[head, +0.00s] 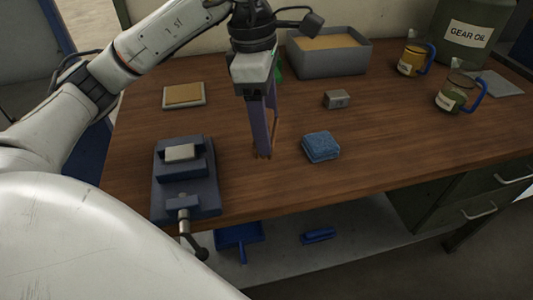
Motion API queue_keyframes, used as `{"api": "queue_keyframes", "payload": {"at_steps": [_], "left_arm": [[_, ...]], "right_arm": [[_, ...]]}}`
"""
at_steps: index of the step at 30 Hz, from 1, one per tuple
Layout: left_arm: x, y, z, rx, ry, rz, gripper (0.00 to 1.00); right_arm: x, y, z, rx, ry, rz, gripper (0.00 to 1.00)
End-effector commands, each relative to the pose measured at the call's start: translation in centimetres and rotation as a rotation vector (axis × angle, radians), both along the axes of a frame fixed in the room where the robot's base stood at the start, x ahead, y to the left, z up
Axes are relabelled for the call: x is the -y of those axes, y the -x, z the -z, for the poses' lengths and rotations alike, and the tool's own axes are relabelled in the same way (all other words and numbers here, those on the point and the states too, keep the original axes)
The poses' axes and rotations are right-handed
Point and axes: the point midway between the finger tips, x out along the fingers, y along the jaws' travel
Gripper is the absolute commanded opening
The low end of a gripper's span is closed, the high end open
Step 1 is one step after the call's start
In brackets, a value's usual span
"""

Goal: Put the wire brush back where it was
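I cannot make out a wire brush for certain in the head view. My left gripper (263,155) points down over the middle of the wooden bench (220,125), its long purple fingers seen nearly edge-on. The fingertips are close to the bench top, between the vise and a blue folded cloth or sponge. I cannot tell how far apart the fingers are, and nothing is clearly seen between them. My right gripper is out of view. A small blue brush-like object (318,236) lies on the lower shelf beside a blue dustpan (240,236).
A vise (187,190) with a pale block stands front left. The blue cloth or sponge (321,147), a small metal block (337,99), a tan pad (184,95), a grey bin (325,62), two mugs (411,61) and a gear oil can (468,35) stand around. The front right is clear.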

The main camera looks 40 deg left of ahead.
Motion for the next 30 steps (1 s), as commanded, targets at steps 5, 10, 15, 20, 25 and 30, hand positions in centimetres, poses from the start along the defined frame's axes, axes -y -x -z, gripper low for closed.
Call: {"api": "queue_keyframes", "payload": {"at_steps": [5, 10, 15, 20, 25, 30], "left_arm": [[0.0, 0.0, 2.4, 0.000, -0.001, 0.002, 0.45], [-0.1, 0.1, 3.8, -0.002, -0.002, 0.003, 0.45], [-0.1, 0.1, 6.2, -0.002, -0.001, 0.002, 0.45], [0.0, 0.0, 6.4, 0.003, -0.002, 0.004, 0.45], [0.0, 0.0, 6.7, 0.002, -0.001, 0.004, 0.45], [0.0, 0.0, 6.8, 0.002, -0.002, 0.004, 0.83]], "right_arm": [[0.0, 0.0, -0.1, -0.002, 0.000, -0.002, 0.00], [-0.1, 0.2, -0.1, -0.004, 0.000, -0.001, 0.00], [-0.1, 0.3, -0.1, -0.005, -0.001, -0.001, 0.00], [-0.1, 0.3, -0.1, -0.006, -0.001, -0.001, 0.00], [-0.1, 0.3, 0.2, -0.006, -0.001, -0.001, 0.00], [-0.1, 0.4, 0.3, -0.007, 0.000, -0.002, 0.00]]}}
